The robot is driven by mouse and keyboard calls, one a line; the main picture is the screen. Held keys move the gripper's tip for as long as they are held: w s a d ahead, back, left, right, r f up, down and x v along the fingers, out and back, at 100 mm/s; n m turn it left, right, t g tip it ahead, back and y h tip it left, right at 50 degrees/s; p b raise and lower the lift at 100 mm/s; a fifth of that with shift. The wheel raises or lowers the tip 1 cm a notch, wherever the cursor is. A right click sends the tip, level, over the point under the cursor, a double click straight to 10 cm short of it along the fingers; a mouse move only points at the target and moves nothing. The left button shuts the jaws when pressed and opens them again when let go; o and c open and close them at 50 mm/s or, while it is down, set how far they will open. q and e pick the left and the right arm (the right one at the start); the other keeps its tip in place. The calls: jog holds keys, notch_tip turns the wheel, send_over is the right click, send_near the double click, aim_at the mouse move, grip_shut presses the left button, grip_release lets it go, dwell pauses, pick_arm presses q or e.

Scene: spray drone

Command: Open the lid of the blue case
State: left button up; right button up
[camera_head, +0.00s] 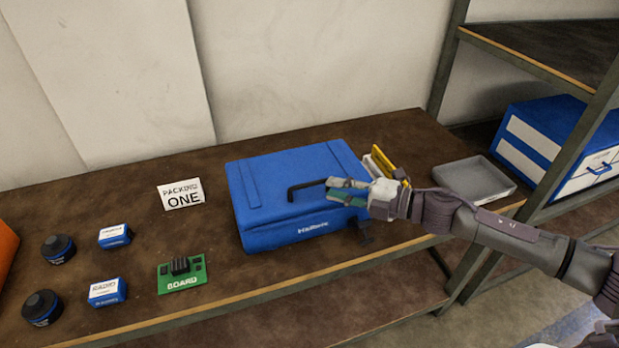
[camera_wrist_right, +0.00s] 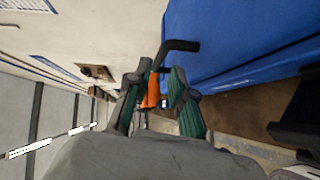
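The blue case (camera_head: 295,175) lies on the brown workbench with its lid closed. In that view the handle (camera_wrist_right: 180,46) lies just beyond the fingertips, beside the blue case (camera_wrist_right: 245,35). I cannot tell whether a finger touches the case. The left gripper is out of view.
A "PACKING ONE" card (camera_head: 181,194), a green board (camera_head: 182,274), small blue-and-white boxes (camera_head: 115,236) and black round parts (camera_head: 58,249) stand left. A grey tray (camera_head: 474,180) lies right of the case. A shelf post (camera_head: 570,150) rises at right.

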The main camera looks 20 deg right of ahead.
aim_at(311, 184)
jog(key=p+x, duration=0.1)
jog(key=x, duration=0.4)
jog(key=shift+w+a, duration=0.25)
jog(key=shift+w, duration=0.1)
jog(key=shift+w+a, duration=0.2)
jog(key=shift+a, duration=0.05)
jog(key=shift+w+a+f, duration=0.1)
grip_shut()
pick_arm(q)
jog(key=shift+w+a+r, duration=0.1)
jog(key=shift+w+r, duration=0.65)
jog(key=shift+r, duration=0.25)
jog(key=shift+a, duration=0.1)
